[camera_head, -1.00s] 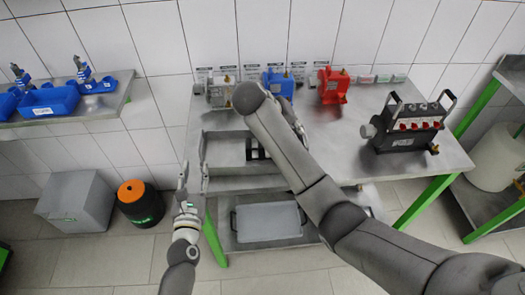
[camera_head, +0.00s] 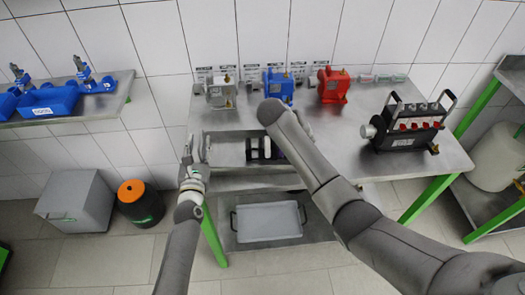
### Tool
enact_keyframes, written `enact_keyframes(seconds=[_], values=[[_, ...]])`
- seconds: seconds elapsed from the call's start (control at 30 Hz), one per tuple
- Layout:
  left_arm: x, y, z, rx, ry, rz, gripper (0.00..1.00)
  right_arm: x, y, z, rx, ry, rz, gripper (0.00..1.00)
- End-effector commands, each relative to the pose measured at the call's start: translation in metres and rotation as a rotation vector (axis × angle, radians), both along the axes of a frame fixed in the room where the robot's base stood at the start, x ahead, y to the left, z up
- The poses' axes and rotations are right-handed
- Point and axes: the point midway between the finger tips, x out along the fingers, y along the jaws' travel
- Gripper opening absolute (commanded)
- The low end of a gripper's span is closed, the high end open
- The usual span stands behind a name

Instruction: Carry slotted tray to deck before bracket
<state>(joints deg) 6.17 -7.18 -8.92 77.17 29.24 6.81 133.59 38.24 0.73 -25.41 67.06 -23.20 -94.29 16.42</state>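A grey metal tray-like piece (camera_head: 228,152) with raised walls lies at the front left of the bench top. I cannot tell for certain that it is the slotted tray. A black part with light gaps (camera_head: 258,148) shows at its right, partly behind my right arm. My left gripper (camera_head: 190,150) is upright just left of the grey piece's left end. Its finger gap is too small to judge, and so is any contact. My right gripper is hidden behind its own forearm. I cannot make out which part is the bracket.
Grey (camera_head: 221,92), blue (camera_head: 278,86) and red (camera_head: 332,85) pumps stand along the back of the bench (camera_head: 345,150). A black manifold with handles (camera_head: 408,125) stands at the right. A light tray with handles (camera_head: 268,220) lies on the lower shelf. The bench middle right is clear.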

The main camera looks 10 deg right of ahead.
Motion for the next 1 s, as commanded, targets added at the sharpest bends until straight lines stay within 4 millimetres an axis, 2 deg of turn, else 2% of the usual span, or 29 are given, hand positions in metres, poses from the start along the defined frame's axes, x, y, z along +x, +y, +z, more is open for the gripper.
enact_keyframes(seconds=[0.1, 0.2, 0.33, 1.0], values=[[-0.0002, -0.0001, 0.0000, 0.000, 0.000, 0.000, 0.30, 0.0001, 0.0000, 0.0003, 0.000, 0.000, 0.000, 0.11], [-0.0003, -0.0001, 0.0000, 0.000, 0.000, 0.000, 0.18, 0.0001, 0.0000, 0.0004, 0.000, 0.000, 0.000, 0.00], [-0.0003, 0.0001, 0.0000, 0.000, 0.000, 0.000, 0.01, 0.0001, 0.0000, 0.0004, 0.000, 0.000, 0.000, 0.00], [0.0005, 0.0030, 0.0063, 0.006, -0.007, 0.005, 0.00, 0.0007, -0.0021, 0.0062, -0.004, -0.003, -0.003, 0.00]])
